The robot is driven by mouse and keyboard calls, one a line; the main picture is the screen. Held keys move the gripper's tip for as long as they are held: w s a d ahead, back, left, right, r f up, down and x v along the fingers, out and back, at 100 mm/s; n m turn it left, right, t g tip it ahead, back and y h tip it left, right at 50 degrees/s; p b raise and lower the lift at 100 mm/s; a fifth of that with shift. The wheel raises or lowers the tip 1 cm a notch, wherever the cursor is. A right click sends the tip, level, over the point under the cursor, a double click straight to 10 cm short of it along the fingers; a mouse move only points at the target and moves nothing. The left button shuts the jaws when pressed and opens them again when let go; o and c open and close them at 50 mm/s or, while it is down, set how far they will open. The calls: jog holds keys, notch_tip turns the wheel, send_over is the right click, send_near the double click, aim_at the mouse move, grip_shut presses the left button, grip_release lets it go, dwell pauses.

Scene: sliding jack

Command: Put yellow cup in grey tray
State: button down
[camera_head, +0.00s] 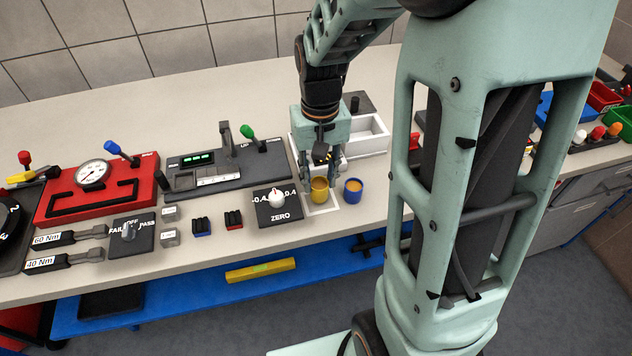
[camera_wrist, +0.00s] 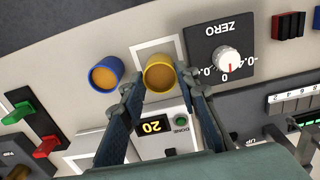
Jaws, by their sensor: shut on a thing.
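The yellow cup (camera_head: 319,190) stands near the front edge of the bench, at a white square outline, beside a blue cup. In the wrist view the yellow cup (camera_wrist: 160,76) is between my two fingertips. My gripper (camera_head: 321,177) reaches down from above and is shut on the yellow cup; its fingers (camera_wrist: 160,88) touch the cup's sides. I cannot see whether the cup is off the surface. No plainly grey tray can be made out; a pale, whitish open tray (camera_head: 376,134) stands behind and to the right of my gripper.
The blue cup (camera_head: 352,191) stands close to the right. A black ZERO dial panel (camera_head: 278,213) lies close to the left. A device with a yellow "20" display (camera_wrist: 153,127) sits beneath my gripper. A dark lever panel (camera_head: 228,170) is farther left. My column blocks the right side.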

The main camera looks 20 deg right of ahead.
aim_at(320, 184)
jog(key=shift+f, duration=0.65)
jog(key=shift+s, duration=0.1)
jog(key=shift+f+b, duration=0.2)
jog(key=shift+b, duration=0.1)
jog(key=c, duration=1.5)
grip_release()
jog(key=shift+o, duration=0.2)
jog(key=shift+r, duration=0.15)
notch_tip(320, 184, up, 12)
jog(key=p, duration=0.1)
jog(key=shift+r, duration=0.1)
